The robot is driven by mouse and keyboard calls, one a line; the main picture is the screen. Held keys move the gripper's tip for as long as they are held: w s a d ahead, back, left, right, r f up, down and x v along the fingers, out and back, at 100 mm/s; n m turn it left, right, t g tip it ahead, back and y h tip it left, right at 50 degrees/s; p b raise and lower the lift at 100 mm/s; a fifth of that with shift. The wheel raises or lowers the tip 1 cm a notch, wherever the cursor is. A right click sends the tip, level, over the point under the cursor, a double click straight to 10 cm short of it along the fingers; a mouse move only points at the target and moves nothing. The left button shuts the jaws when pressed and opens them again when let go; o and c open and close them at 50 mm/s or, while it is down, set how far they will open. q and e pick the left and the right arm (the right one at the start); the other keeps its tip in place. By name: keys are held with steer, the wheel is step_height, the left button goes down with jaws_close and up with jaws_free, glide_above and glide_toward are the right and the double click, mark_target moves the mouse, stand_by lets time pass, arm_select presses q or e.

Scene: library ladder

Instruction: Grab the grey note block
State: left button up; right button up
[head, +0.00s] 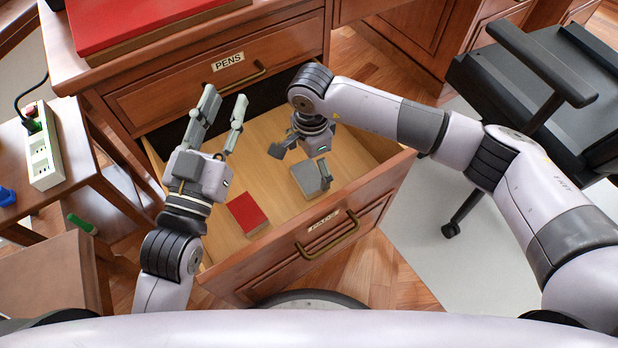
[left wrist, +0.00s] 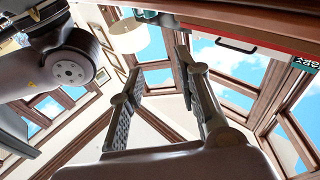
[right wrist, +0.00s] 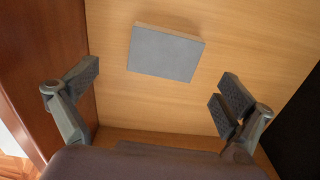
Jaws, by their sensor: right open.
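The grey note block (head: 304,181) lies flat on the floor of the open drawer (head: 190,200). My right gripper (head: 300,165) is inside the drawer, open and empty, above the block and partly covering it in the head view. In the right wrist view the whole note block (right wrist: 165,53) shows beyond and between the spread fingers (right wrist: 158,90), touching neither. My left gripper (head: 226,100) is open and empty, raised at the drawer's left side. In the left wrist view its fingers (left wrist: 160,65) point upward with nothing between them.
A red block (head: 247,213) lies in the drawer, left of the grey one. A closed drawer labelled PENS (head: 228,62) is above. A black chair (head: 545,85) stands right; a side table with a white power strip (head: 42,150) stands left. The drawer walls bound my right gripper.

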mark_target(309, 175)
steer(key=f+b, duration=0.1)
steer(key=f, duration=0.4)
steer(key=shift+w+a+b, duration=0.15)
steer(key=shift+w+b, duration=0.05)
steer(key=shift+b, duration=0.15)
arm_select(q)
steer(key=s+r+t+h, duration=0.1)
steer(key=s+r+t, duration=0.2)
steer(key=r+t, duration=0.2)
step_height(309, 175, up, 2)
steer(key=shift+s+r+h, duration=0.1)
steer(key=shift+s+h, duration=0.15)
steer(key=shift+h, duration=0.05)
arm_select(e)
steer(key=shift+c, duration=0.2)
steer(key=c, duration=1.2)
